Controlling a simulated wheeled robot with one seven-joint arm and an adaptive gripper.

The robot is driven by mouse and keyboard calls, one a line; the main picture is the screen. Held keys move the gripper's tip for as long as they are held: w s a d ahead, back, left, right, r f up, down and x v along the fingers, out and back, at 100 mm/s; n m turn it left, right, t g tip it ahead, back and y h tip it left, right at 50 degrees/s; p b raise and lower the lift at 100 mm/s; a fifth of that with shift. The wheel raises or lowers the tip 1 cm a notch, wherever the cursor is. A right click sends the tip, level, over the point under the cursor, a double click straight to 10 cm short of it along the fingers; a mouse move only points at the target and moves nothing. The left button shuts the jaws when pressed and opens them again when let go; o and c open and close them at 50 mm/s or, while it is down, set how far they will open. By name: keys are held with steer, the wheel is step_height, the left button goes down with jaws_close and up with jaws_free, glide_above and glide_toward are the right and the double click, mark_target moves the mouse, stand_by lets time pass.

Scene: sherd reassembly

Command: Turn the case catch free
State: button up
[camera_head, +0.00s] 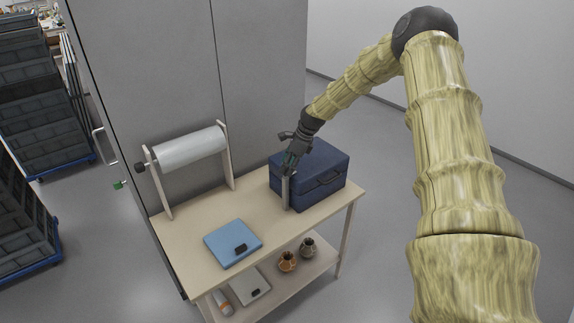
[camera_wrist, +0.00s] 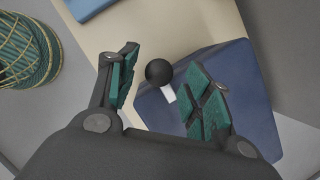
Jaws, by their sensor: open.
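The dark blue case (camera_head: 318,174) stands on the right part of the wooden table and looks closed. It also fills the lower right of the wrist view (camera_wrist: 165,122). A dark ball knob (camera_wrist: 159,72) on a short white stem, apparently the catch, shows at the case's edge in the wrist view. My gripper (camera_head: 289,163) is at the left side of the case. In the wrist view my gripper (camera_wrist: 163,88) is open, its green-padded fingers on either side of the knob. Gaps show between the knob and both fingers. The catch cannot be made out in the head view.
A light blue flat box (camera_head: 232,243) with a dark patch lies at the table's front left. A white roll on a stand (camera_head: 188,148) is at the back left. Two small pots (camera_head: 288,261) stand on the lower shelf. A grey cabinet (camera_head: 150,90) backs the table.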

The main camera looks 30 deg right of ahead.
steer(key=shift+w+a+f, duration=0.1)
steer(key=shift+f, duration=0.35)
steer(key=c, duration=1)
steer(key=shift+c, duration=0.2)
